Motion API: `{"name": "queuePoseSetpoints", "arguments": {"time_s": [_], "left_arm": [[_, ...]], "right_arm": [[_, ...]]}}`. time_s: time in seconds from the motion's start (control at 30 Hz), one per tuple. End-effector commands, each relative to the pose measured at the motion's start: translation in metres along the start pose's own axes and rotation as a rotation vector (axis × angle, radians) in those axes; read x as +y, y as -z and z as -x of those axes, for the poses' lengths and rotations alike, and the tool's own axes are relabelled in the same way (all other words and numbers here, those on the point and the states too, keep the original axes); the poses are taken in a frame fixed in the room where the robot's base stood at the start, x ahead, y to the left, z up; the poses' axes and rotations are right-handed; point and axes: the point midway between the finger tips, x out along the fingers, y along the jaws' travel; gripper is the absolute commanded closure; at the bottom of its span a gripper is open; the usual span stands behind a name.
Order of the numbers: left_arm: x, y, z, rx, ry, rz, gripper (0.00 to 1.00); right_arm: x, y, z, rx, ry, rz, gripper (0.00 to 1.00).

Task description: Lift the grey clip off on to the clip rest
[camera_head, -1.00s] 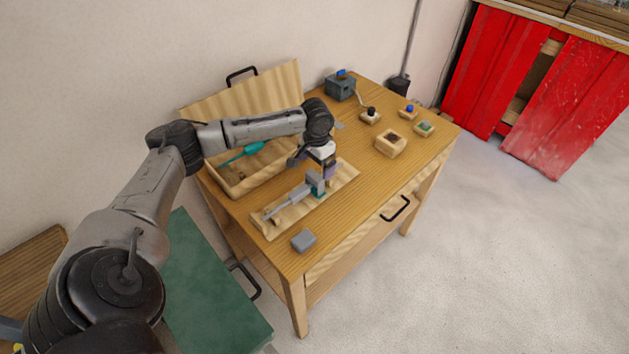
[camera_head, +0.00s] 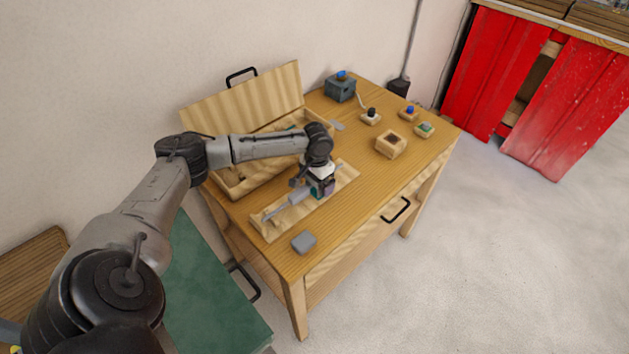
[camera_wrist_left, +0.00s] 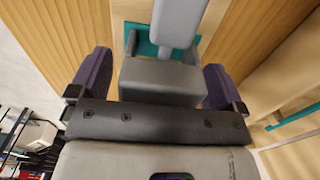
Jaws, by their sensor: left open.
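A grey block, which looks like the grey clip (camera_wrist_left: 160,80), shows in the left wrist view in front of a grey bar (camera_wrist_left: 180,20) and a teal bracket (camera_wrist_left: 147,42). My left gripper (camera_head: 322,190) is low over the wooden tray (camera_head: 268,232). Its purple fingers stand open on either side of the block, with a gap at each side. In the head view the gripper hides most of the block, and a grey rod-shaped part (camera_head: 288,205) sticks out to the left. A flat grey block (camera_head: 303,242) lies at the table's front corner; I cannot tell if it is the clip rest.
An open wooden box (camera_head: 235,185) with a raised lid stands behind the tray. A blue-grey box (camera_head: 340,88), a wooden block with a dark recess (camera_head: 391,144) and several small button blocks stand farther back. The table's right front is clear.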

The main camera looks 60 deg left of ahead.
Motion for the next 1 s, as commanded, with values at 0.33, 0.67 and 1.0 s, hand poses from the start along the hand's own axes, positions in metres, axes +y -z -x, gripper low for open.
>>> {"name": "queuePoseSetpoints", "arguments": {"time_s": [0.33, 0.67, 1.0], "left_arm": [[0.0002, 0.0001, 0.0007, 0.0, 0.0, 0.0, 0.32], [0.0002, 0.0002, 0.0009, 0.001, -0.001, 0.0, 0.57], [0.0004, 0.0007, 0.0093, 0.003, -0.001, 0.0, 0.58]], "right_arm": [[0.0024, -0.0006, -0.0001, -0.002, -0.006, 0.008, 0.57], [0.0021, -0.0005, -0.0002, -0.002, -0.006, 0.007, 0.57], [0.0002, 0.0003, 0.0009, 0.0, 0.0, 0.001, 0.57]]}}
